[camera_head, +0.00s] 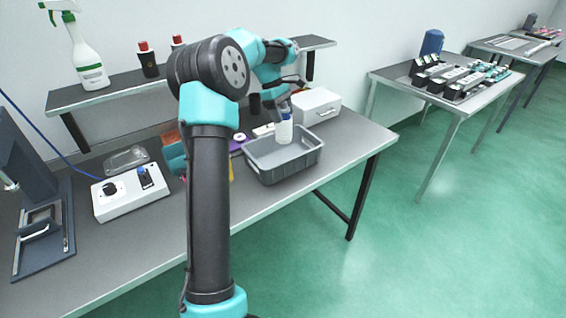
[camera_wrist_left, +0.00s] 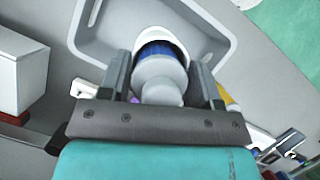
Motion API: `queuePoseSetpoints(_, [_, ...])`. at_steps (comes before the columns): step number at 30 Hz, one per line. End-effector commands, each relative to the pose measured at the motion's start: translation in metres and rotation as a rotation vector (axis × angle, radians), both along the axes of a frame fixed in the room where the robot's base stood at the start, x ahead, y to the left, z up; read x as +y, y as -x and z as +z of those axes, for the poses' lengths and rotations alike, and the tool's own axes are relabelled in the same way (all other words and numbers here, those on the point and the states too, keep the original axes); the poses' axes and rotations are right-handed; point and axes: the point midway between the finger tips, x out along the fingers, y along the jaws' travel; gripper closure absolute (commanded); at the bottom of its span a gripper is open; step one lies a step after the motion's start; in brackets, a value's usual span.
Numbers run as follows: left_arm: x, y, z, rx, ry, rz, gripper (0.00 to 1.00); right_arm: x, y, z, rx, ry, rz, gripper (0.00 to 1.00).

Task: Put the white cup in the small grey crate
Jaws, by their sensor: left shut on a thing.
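The white cup (camera_head: 284,132) with a blue part near its top is held upright over the small grey crate (camera_head: 270,178). In the head view it appears within the crate's outline; whether it touches the crate floor I cannot tell. My left gripper (camera_head: 284,108) is shut on the cup from above. In the left wrist view the cup (camera_wrist_left: 160,70) sits between the two fingers of the left gripper (camera_wrist_left: 163,88), with the crate (camera_wrist_left: 88,40) behind it. The crate looks empty otherwise. My right gripper is not in view.
A white box (camera_head: 316,106) stands just behind the crate. A white device with knobs (camera_head: 131,192) and a clear tray (camera_head: 126,159) lie to the left. A shelf (camera_head: 120,88) with a spray bottle (camera_head: 78,48) runs along the wall. The bench right of the crate is free.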

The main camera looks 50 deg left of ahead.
Motion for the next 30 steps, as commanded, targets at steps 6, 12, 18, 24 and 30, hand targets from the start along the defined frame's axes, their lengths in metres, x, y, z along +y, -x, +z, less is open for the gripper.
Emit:
queuePoseSetpoints(6, [0.004,0.001,0.001,0.0,0.001,0.018,0.81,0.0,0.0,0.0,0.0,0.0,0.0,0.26])
queuePoseSetpoints(12, [0.003,0.001,-0.002,0.001,0.001,0.017,0.81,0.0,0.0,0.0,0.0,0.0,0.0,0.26])
queuePoseSetpoints(18, [0.003,0.002,-0.027,0.005,0.003,0.015,0.81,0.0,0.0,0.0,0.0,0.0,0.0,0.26])
queuePoseSetpoints(24, [0.003,0.002,-0.049,0.001,0.001,0.016,0.81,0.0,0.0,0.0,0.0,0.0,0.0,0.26])
queuePoseSetpoints(30, [0.003,0.001,-0.05,0.0,0.001,0.015,0.81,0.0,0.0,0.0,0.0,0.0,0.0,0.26])
